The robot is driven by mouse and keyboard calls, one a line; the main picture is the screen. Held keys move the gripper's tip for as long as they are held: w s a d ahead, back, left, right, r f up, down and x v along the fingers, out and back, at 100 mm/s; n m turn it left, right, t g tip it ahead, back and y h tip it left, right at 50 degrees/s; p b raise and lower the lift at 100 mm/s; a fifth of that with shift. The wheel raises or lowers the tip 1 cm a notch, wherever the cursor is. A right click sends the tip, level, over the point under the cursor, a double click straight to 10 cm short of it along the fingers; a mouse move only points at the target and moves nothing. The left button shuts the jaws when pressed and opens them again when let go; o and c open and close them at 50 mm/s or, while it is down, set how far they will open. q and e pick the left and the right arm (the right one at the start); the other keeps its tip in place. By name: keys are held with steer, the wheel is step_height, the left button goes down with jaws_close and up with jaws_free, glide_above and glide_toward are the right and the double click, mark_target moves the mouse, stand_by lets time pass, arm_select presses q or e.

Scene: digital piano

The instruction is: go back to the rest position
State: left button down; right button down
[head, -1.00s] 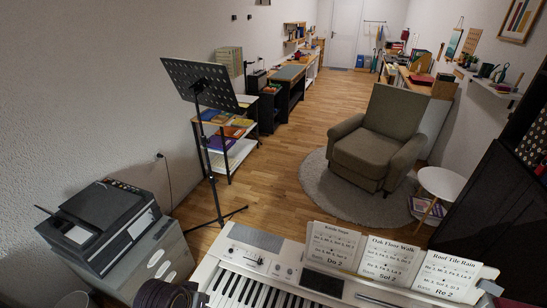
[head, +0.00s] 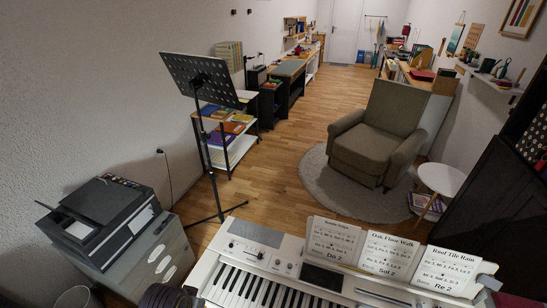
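The white digital piano (head: 258,238) stands at the bottom of the head view, its keys partly cut off by the lower edge. Three song sheets stand on it, marked Do 2 (head: 334,241), Sol 2 (head: 388,254) and Re 2 (head: 443,272). A dark ribbed part, probably of my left arm, shows at the bottom edge just left of the piano. Neither gripper can be seen.
A black printer (head: 100,212) sits on a grey drawer cabinet (head: 160,256) to the left. A music stand (head: 203,82) rises behind the piano. An armchair (head: 377,136) and a small white round table (head: 441,179) stand beyond. Wooden floor lies open between.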

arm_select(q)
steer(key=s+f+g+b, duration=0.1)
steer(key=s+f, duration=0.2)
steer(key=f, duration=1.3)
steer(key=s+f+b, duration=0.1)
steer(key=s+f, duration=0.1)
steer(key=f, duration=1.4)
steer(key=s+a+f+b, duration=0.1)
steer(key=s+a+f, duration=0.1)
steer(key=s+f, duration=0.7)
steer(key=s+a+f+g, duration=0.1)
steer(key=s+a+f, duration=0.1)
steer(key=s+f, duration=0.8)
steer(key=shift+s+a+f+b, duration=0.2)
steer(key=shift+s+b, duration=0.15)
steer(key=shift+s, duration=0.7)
